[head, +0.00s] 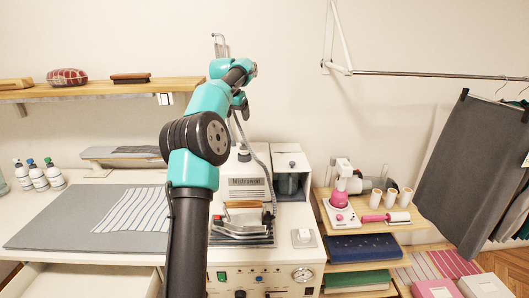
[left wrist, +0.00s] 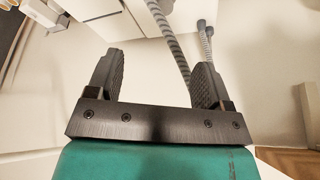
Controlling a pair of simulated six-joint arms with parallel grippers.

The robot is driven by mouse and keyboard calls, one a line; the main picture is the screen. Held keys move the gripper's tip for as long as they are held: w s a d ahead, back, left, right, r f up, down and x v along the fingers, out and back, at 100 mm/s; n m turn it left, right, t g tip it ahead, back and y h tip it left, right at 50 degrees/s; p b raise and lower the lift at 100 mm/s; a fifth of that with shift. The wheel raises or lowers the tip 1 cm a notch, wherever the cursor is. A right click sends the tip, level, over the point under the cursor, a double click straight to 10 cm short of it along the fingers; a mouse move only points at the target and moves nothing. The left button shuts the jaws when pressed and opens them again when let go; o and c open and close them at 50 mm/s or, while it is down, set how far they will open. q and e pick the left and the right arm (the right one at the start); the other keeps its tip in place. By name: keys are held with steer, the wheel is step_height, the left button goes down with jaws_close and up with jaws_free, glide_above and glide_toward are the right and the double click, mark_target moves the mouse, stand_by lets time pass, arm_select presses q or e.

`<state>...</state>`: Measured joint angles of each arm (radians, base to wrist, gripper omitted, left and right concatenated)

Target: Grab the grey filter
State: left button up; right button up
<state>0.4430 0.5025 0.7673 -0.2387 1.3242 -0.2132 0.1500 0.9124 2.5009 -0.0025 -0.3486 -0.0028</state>
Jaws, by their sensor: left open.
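No part is clearly marked as the grey filter. A grey piece (head: 289,185) sits in the open-fronted housing at the right of the steam station, and I cannot tell whether it is the filter. My left arm rises through the middle of the head view and partly covers the station. My left gripper (left wrist: 159,62) is open and empty in the left wrist view, fingers spread wide. It is raised, apart from the housing. My right gripper is not in view.
An iron (head: 240,222) stands on the station, with a hose rising behind it. Ribbed hoses (left wrist: 170,40) show beyond my fingers. A grey board (head: 90,225) lies left; a shelf with spools (head: 376,198) and a hanging grey cloth (head: 465,165) are right.

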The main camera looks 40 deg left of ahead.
mark_target(243, 141)
arm_select(q)
steer(key=shift+s+a, duration=0.1)
steer(key=x, duration=1.2)
steer(key=shift+f, duration=0.2)
steer(key=shift+s+x, duration=0.15)
steer(key=shift+x, duration=1.15)
steer(key=shift+s+x, duration=0.15)
steer(key=shift+x, duration=1.1)
steer(key=shift+f, duration=0.1)
steer(key=shift+c, duration=0.2)
steer(key=c, duration=1)
